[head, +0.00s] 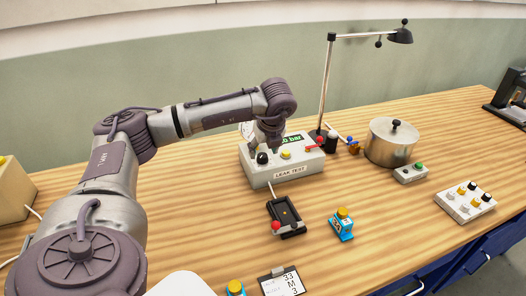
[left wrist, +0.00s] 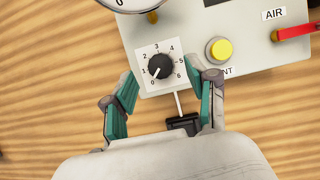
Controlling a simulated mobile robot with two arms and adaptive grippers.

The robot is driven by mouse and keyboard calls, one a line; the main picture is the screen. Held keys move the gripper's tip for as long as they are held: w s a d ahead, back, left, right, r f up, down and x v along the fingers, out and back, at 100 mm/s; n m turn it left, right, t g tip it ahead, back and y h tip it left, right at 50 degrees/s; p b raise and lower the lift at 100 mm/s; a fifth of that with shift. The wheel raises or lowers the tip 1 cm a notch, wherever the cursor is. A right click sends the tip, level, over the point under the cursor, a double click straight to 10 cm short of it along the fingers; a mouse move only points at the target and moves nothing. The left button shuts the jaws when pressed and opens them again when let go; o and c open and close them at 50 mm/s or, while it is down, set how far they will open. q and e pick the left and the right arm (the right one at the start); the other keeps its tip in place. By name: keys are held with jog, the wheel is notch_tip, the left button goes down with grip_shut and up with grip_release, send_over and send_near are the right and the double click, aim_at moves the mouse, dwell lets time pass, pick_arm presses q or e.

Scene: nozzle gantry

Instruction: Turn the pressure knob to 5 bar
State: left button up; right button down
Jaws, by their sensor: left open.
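The pressure knob (left wrist: 161,66) is black and round, on a white dial plate (left wrist: 147,53) numbered 0 to 6. Its white mark appears to point down-left, near 0. In the head view the black knob (head: 262,158) is at the left front of the LEAK TEST box (head: 293,176). My left gripper (left wrist: 163,76) is open, with its two green-padded fingers either side of the knob and apart from it. It also shows in the head view (head: 266,147), just above the knob. A green display (head: 292,139) reads "0 bar", its left part hidden by my gripper.
Beside the knob are a yellow button (left wrist: 219,50) and a red AIR lever (left wrist: 294,32). A black fixture (head: 285,217) stands in front of the box, with a blue block (head: 342,228) to its right. A metal pot (head: 391,146) and a lamp (head: 327,80) stand behind right.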

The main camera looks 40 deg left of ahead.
aim_at(262, 158)
pick_arm(q)
jog(key=shift+x, duration=1.3)
